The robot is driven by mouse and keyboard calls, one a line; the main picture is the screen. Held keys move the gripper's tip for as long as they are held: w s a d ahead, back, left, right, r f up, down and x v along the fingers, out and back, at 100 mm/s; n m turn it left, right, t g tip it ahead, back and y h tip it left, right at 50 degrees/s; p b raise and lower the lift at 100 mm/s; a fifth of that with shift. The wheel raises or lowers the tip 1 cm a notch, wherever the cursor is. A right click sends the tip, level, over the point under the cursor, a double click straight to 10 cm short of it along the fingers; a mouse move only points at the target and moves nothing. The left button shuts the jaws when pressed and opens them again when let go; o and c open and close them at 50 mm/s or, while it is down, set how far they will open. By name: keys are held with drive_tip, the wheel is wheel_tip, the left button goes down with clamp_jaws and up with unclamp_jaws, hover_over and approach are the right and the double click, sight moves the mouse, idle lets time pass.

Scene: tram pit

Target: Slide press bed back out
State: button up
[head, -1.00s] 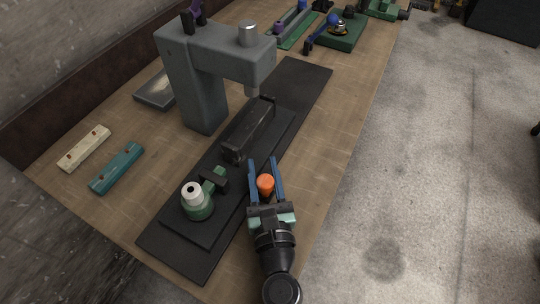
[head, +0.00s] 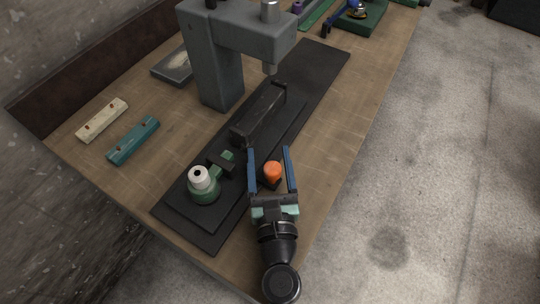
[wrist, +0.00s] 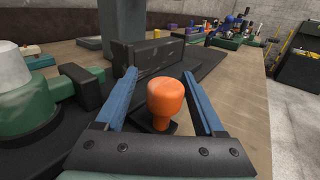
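The press bed (head: 196,217) is a black sliding plate on a longer black base (head: 325,62), running under the grey press (head: 215,70). Its near end carries a green fixture (head: 207,190) with a white cap (head: 199,176). A dark block (head: 258,115) lies farther along, below the ram. An orange knob (head: 272,171) on a small dark foot stands at the bed's right side; it also shows in the wrist view (wrist: 165,98). My gripper (head: 268,150) is open, its blue fingers on either side of the knob with visible gaps. The knob's link to the bed is partly hidden.
A cream bar (head: 101,119) and a teal bar (head: 133,140) lie left of the bed. A grey tray (head: 173,66) sits beside the press column. Green fixtures (head: 362,15) stand at the far end. The wooden bench is clear right of the base.

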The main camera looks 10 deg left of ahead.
drive_tip(key=shift+w, duration=0.1)
drive_tip(key=shift+d, duration=0.1)
drive_tip(key=b+v, duration=0.2)
drive_tip(key=v, duration=0.3)
drive_tip(key=b+v, duration=0.2)
drive_tip(key=v, duration=0.4)
drive_tip(key=shift+s+f, duration=0.25)
drive_tip(key=shift+s, duration=0.05)
drive_tip(key=shift+s+d+r, duration=0.15)
drive_tip(key=shift+s, duration=0.5)
